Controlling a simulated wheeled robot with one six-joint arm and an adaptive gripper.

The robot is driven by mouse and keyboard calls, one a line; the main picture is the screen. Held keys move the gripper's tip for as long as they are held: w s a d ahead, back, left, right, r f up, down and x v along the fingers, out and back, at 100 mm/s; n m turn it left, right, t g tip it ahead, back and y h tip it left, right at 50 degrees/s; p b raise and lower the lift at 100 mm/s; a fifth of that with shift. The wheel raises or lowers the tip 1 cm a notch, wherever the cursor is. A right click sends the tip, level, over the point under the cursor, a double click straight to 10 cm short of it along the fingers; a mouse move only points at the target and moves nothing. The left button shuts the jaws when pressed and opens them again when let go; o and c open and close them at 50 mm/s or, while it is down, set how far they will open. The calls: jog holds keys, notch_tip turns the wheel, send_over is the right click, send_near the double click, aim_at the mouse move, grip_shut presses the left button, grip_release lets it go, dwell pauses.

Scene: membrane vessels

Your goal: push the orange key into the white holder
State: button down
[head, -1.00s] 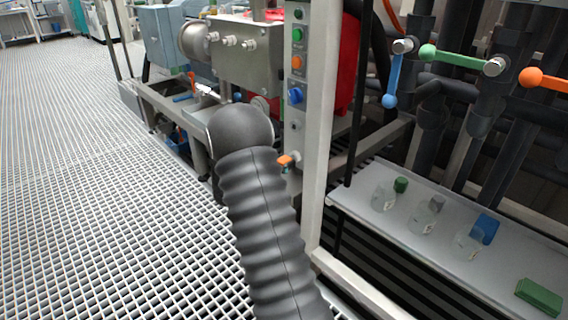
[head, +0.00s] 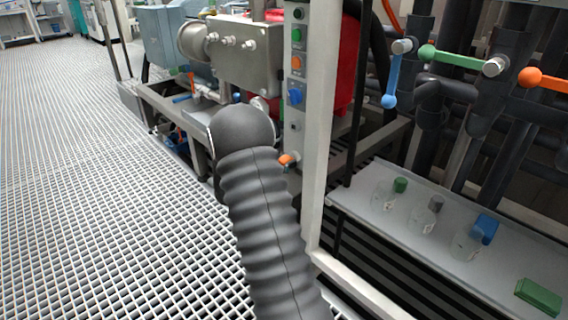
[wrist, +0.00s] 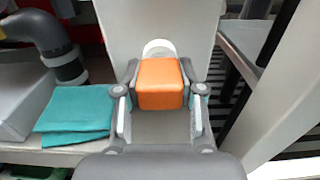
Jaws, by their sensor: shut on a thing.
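The orange key (wrist: 161,88) is a rounded orange block between the fingers of my gripper (wrist: 159,73) in the wrist view. My gripper is shut on it. The white holder (wrist: 158,46) shows as a pale rounded arch just beyond the key, against a light grey upright panel. The key hides its lower part, so I cannot tell whether the two touch. In the head view the key (head: 288,159) is a small orange spot at the panel's lower part, beside my dark arm, which hides most of my gripper.
Buttons and a blue knob (head: 296,96) sit higher on the panel. A teal cloth (wrist: 76,115) lies at left in the wrist view. A shelf (head: 375,222) with bottles and a green box (head: 539,297) stands at right. The grating floor (head: 100,200) at left is clear.

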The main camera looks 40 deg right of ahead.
jog(key=shift+d, duration=0.2)
jog(key=c, duration=0.6)
grip_release()
jog(key=a, duration=0.8)
jog(key=s+a, duration=0.1)
jog(key=a, duration=0.3)
